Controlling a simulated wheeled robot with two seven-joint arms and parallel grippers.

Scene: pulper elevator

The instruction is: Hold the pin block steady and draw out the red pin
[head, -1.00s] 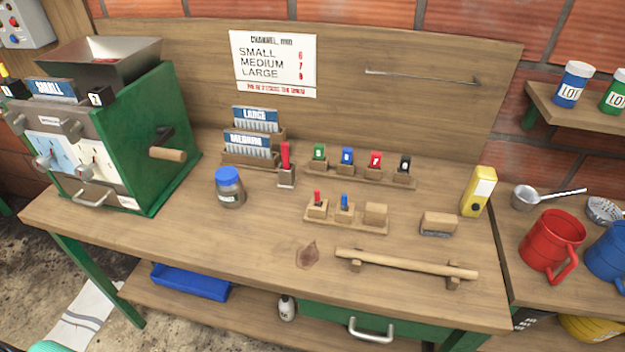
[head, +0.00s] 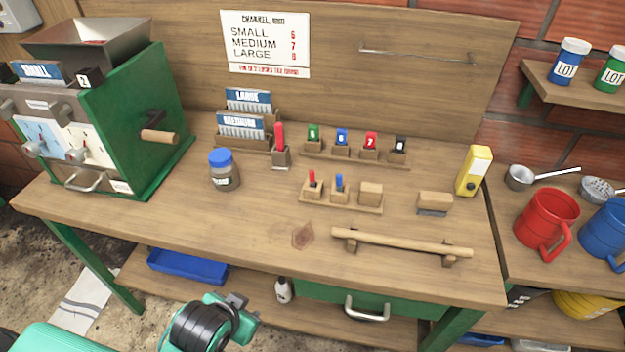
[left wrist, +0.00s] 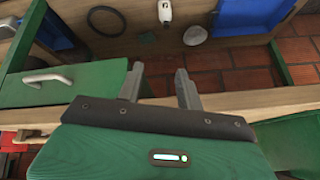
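A small wooden block with a short red pin (head: 312,178) standing upright in it is at the left end of a wooden tray (head: 345,208) on the bench. The block beside it (head: 338,196) holds a blue pin (head: 339,182), and a plain block (head: 370,193) is to its right. My left gripper (head: 240,304) is low in front of the bench edge, well short of the blocks. In the left wrist view its two fingers (left wrist: 159,78) are apart with nothing between them. My right gripper is not in view.
Behind the pin tray are a tall red-handled piece (head: 279,137) in its own holder and a rack of numbered coloured tags (head: 355,158). A jar (head: 224,172) stands left, and a raised wooden bar (head: 400,244) lies in front. Bench space between jar and bar is clear.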

